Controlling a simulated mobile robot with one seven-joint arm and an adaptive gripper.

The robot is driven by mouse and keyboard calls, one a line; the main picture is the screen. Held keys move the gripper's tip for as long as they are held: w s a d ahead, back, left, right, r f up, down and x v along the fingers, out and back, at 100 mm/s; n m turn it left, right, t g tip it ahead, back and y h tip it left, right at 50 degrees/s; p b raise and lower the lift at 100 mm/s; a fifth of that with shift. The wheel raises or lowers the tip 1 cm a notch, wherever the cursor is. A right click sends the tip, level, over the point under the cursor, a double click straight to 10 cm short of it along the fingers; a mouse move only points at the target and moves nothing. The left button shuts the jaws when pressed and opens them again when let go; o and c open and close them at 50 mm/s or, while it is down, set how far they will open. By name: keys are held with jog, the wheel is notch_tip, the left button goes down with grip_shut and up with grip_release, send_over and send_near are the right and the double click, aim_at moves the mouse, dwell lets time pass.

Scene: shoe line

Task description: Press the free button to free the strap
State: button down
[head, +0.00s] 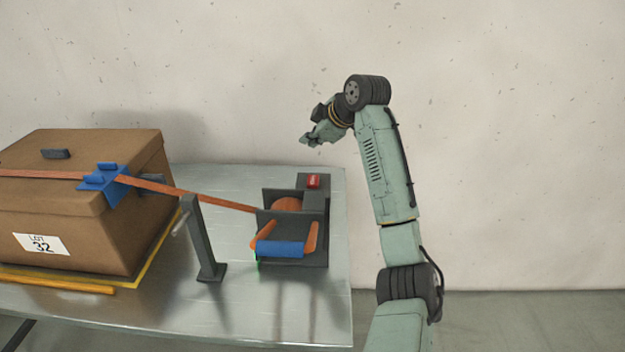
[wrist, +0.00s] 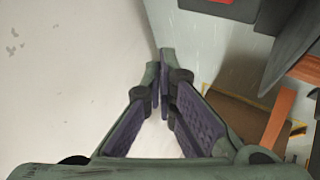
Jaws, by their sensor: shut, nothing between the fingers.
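A red button (head: 313,181) sits on top of the dark grey strap unit (head: 313,192) at the right end of the metal table. In the wrist view a red patch of the button (wrist: 222,1) shows at the top edge, right of the fingertips. An orange strap (head: 226,201) runs from the cardboard box to the reel in the unit; it also shows in the wrist view (wrist: 281,117). The unit has a handle with a blue grip (head: 281,249). My gripper (head: 305,142) is shut and empty, above the unit and apart from it; its fingertips (wrist: 163,58) meet in the wrist view.
A brown box (head: 110,225) with a "LOT 32" label stands on the left of the table (head: 245,310). A blue buckle (head: 104,182) holds the strap at its edge. A grey post (head: 204,240) stands between box and unit. Open air surrounds my gripper.

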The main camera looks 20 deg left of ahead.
jog(key=b, duration=0.6)
send_over(311, 181)
notch_tip(311, 181, down, 7)
jog(key=shift+r, duration=0.1)
jog(key=shift+f, duration=0.95)
jog(key=shift+f, duration=0.15)
jog(key=shift+f, duration=0.3)
jog(key=shift+f, duration=0.6)
dwell(0.8)
jog(key=shift+r, duration=0.1)
jog(key=shift+r+p, duration=0.65)
jog(key=shift+r, duration=0.25)
jog(key=shift+w, duration=0.1)
